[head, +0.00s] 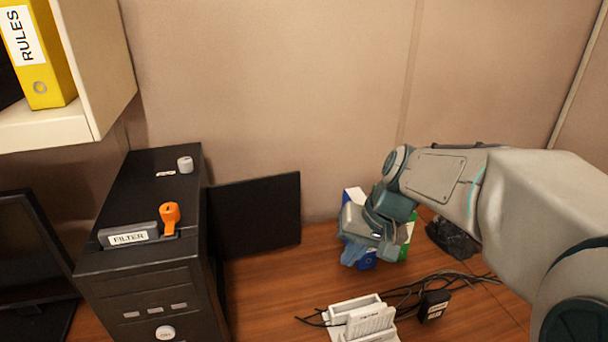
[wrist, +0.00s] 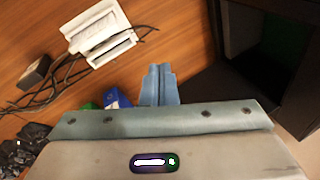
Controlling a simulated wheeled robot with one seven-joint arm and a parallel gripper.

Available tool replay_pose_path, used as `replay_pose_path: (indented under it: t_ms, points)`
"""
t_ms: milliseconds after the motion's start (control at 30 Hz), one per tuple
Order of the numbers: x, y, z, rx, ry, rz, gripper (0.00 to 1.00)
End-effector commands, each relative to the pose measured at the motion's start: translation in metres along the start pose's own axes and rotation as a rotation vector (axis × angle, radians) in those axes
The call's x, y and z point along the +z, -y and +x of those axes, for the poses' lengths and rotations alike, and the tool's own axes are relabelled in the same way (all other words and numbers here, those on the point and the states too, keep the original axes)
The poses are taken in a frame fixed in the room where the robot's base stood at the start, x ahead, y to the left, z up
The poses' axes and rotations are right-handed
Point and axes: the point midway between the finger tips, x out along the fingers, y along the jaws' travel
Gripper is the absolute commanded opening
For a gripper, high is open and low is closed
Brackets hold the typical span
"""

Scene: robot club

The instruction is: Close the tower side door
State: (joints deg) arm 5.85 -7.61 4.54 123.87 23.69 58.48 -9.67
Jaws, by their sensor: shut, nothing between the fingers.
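The black computer tower (head: 140,260) stands on the desk at the left in the head view. Its black side door (head: 255,213) is swung open and sticks out to the right from the tower's far end, near the wall. In the wrist view the tower's open dark side (wrist: 260,35) and the door (wrist: 228,95) show at the right. My gripper (head: 354,258) is shut and empty above the desk, to the right of the door and apart from it. Its blue fingertips (wrist: 159,75) are together in the wrist view.
A white holder (head: 362,318), black cables and a small adapter (head: 433,304) lie at the front. A filter (head: 128,235) and orange piece (head: 170,215) sit on the tower.

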Motion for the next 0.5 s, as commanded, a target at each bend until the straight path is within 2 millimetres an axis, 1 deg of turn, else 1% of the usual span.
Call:
replay_pose_path:
  t_ms: [33, 200, 333, 500]
  points:
    - [-0.019, 0.005, 0.012, -0.052, 0.018, 0.015, 0.00]
    - [-0.077, 0.028, 0.035, -0.243, 0.050, 0.054, 0.00]
    - [-0.118, 0.038, 0.051, -0.384, 0.057, 0.082, 0.00]
    - [-0.166, 0.044, 0.068, -0.551, 0.050, 0.114, 0.00]
